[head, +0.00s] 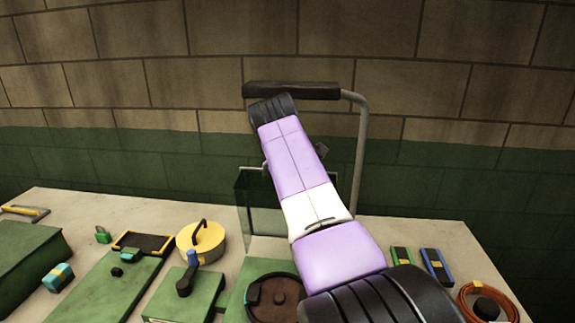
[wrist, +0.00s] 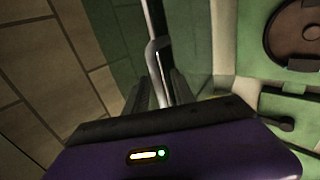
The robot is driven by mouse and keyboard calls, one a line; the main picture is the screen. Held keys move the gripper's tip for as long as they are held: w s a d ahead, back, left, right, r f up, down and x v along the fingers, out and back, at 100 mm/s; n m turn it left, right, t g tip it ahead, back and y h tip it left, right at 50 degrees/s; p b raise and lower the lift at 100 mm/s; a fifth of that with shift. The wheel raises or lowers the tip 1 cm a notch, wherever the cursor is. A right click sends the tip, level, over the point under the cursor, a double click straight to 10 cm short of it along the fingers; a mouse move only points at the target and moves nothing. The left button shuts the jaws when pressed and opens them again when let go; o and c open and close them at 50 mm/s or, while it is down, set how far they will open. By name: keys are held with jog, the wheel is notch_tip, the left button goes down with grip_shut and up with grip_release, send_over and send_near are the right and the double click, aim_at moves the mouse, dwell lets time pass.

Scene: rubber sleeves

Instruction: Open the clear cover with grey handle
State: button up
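The clear cover (head: 247,205) looks like a green-tinted glassy box at the back of the table in the head view, partly hidden behind my arm. A small bit of its grey handle (head: 265,166) shows at its top, left of my arm. In the wrist view a grey bar, seemingly the handle (wrist: 155,50), runs down between the two dark fingers of my gripper (wrist: 160,88). The fingers are close on both sides of it. I cannot tell whether they press on it. My arm hides most of the gripper in the head view. The cover looks closed.
A grey pipe stand (head: 361,150) with a dark top bar (head: 290,91) rises behind my arm, near the brick wall. A yellow round canister (head: 205,245), green panels (head: 105,285), a brown round lid (head: 275,300) and an orange cable coil (head: 507,300) crowd the table.

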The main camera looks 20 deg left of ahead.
jog(key=shift+f, duration=0.1)
jog(key=b+v, duration=0.2)
jog(key=v, duration=0.6)
jog(key=shift+b, duration=0.4)
